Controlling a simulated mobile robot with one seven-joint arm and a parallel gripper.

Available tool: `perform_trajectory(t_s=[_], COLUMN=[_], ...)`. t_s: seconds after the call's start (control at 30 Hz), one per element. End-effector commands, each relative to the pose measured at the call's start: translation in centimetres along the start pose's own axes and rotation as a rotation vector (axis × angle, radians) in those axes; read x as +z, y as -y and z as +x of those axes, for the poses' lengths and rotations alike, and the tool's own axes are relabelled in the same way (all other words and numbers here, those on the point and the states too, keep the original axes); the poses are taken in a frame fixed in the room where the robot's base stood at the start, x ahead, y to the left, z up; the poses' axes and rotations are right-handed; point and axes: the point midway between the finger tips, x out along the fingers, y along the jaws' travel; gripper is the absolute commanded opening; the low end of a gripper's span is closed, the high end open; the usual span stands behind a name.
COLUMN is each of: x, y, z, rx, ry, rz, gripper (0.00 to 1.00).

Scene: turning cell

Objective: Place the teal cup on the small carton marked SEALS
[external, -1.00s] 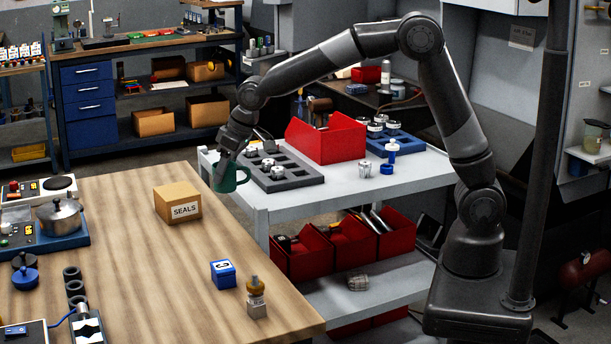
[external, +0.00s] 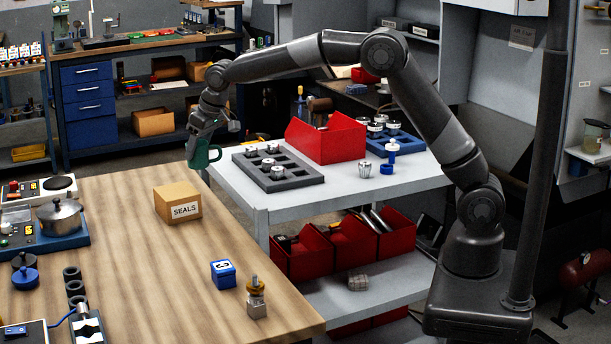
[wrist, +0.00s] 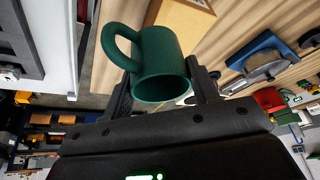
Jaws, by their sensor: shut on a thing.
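The teal cup (external: 200,154) is held in my gripper (external: 194,150), above the far edge of the wooden table. In the wrist view the cup (wrist: 160,65) sits between the two fingers of my gripper (wrist: 163,88), with its handle to the left and its open rim facing the camera. The small carton marked SEALS (external: 178,204) stands closed on the wooden table, nearer the external camera than the cup and lower. In the wrist view part of the carton (wrist: 185,18) shows beyond the cup, which hides some of it.
The wooden table (external: 150,275) also bears a blue box (external: 223,274), a brass-topped part (external: 256,298) and a pot (external: 59,216) at left. A grey cart (external: 275,206) with a slotted tray (external: 279,174) and a red bin (external: 326,139) stands to the right.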

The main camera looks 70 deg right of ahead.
Motion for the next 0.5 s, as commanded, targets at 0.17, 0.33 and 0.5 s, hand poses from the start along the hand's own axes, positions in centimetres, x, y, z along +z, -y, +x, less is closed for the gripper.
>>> perform_trajectory(t_s=[0.17, 0.33, 0.5], x=[-0.3, -0.3, 0.6], y=[2.6, 3.2, 3.1], z=[2.0, 2.9, 4.8], rx=[0.001, 0.001, 0.002], ry=[-0.002, 0.0, 0.002], rz=[0.0, 0.0, 0.001], gripper=[0.31, 0.31, 0.31])
